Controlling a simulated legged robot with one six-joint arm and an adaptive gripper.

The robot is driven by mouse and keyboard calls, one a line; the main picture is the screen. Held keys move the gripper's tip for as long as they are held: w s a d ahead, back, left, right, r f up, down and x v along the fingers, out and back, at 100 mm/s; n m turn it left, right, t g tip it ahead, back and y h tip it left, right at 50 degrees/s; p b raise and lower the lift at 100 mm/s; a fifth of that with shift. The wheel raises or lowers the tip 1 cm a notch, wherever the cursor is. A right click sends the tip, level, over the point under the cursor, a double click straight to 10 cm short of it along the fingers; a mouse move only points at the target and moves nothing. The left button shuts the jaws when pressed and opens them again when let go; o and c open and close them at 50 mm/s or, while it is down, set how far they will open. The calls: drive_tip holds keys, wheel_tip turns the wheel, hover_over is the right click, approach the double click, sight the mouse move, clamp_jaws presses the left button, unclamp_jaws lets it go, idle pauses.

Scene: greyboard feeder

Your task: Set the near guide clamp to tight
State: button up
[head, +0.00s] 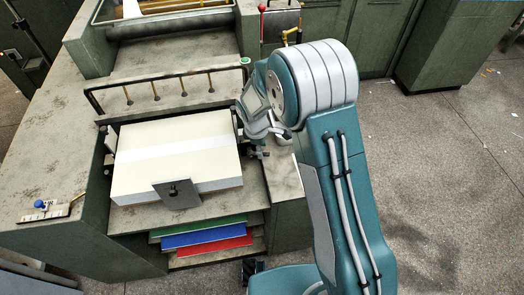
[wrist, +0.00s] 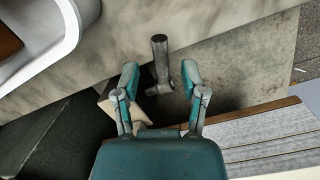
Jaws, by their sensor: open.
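A dark grey lever with a round-ended handle (wrist: 160,60) stands between my fingertips in the wrist view. It looks like the near guide clamp; its setting cannot be read. My gripper (wrist: 159,76) is open, one finger on each side of the lever, and I see no clear contact. In the head view my gripper (head: 258,138) reaches down at the right side of the pale board stack (head: 170,143). A small dark clamp part (head: 259,154) shows just below it, and the rest there is hidden by my arm.
A grey plate with a dark knob (head: 176,193) stands against the stack's front. A black rail (head: 165,76) crosses behind the stack. Green, blue and red boards (head: 205,240) lie on a shelf below. Open floor (head: 450,180) lies to the right.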

wheel_tip(320, 180, up, 10)
drive_tip(key=a, duration=0.1)
drive_tip(key=shift+a+f, duration=0.15)
drive_tip(key=shift+a, duration=0.05)
drive_tip(key=shift+s, duration=0.1)
